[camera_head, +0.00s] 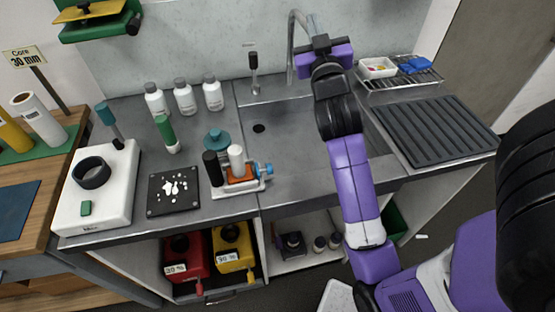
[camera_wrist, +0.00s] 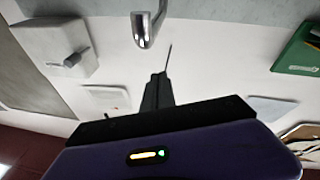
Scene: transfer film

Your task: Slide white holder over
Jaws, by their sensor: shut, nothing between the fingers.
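A small white-based fixture (camera_head: 243,188) stands on the grey counter left of the sink, with an orange part, a blue knob, and a black and a white cylinder upright on it. It is the nearest match to a white holder, but I cannot tell for sure. My gripper (camera_wrist: 160,88) is shut and empty in the wrist view, its fingers together, pointing towards a pale wall. In the head view my arm reaches over the sink beside the tap, well right of the fixture, and my fingertips are hard to make out. The fixture is not visible in the wrist view.
The tap (camera_head: 292,45) rises close to my wrist. Several white bottles (camera_head: 184,96), a black plate with white pieces (camera_head: 173,190) and a white device with a black ring (camera_head: 95,205) stand left. A wire rack with a white tray (camera_head: 377,68) stands right. The sink basin is open.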

